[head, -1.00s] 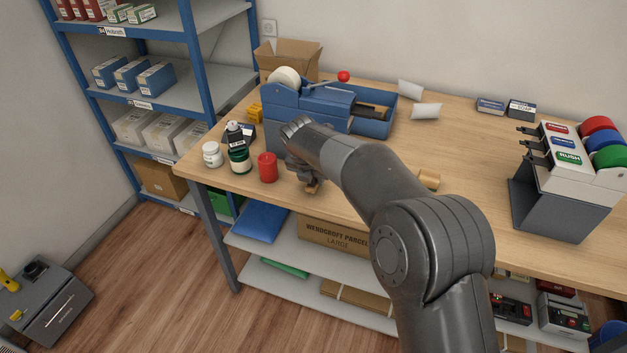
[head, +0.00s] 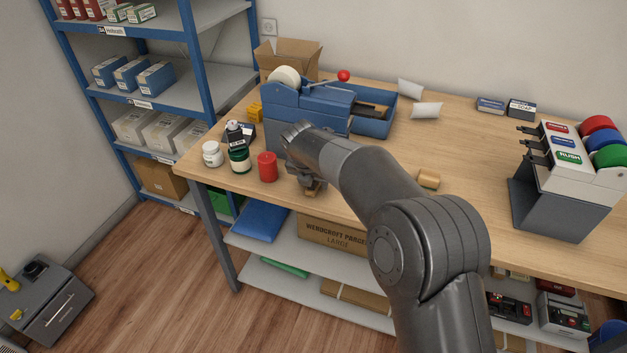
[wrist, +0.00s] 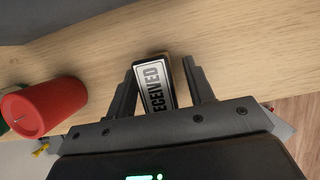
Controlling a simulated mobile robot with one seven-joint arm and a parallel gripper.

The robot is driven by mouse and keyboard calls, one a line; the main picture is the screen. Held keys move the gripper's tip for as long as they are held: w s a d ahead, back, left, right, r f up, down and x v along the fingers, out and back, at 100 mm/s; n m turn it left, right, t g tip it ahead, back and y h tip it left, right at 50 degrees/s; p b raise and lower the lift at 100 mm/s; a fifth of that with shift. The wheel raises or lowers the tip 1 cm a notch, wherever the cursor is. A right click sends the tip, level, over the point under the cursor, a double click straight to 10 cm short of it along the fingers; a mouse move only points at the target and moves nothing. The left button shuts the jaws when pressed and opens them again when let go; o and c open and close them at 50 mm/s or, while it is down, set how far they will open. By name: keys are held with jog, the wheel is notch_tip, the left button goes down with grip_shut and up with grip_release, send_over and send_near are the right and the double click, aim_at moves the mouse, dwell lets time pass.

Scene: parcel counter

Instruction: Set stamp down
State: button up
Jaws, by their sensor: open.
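The stamp, with a label reading "RECEIVED" (wrist: 155,86), is between the two fingers of my gripper (wrist: 163,88) in the wrist view. It appears to rest on the wooden tabletop near the front edge. The fingers are open, with a visible gap at the right finger; the left finger is close beside the stamp. In the head view my gripper (head: 309,188) is low at the table's front edge, right of the red candle-like cylinder (head: 267,167). The stamp is mostly hidden there, with only a small tan part showing below the gripper.
The red cylinder also shows at left in the wrist view (wrist: 45,107). A blue tape dispenser (head: 300,108) is behind my gripper.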

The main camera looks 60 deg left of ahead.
jog(key=v, duration=1.2)
jog(key=shift+r, duration=0.1)
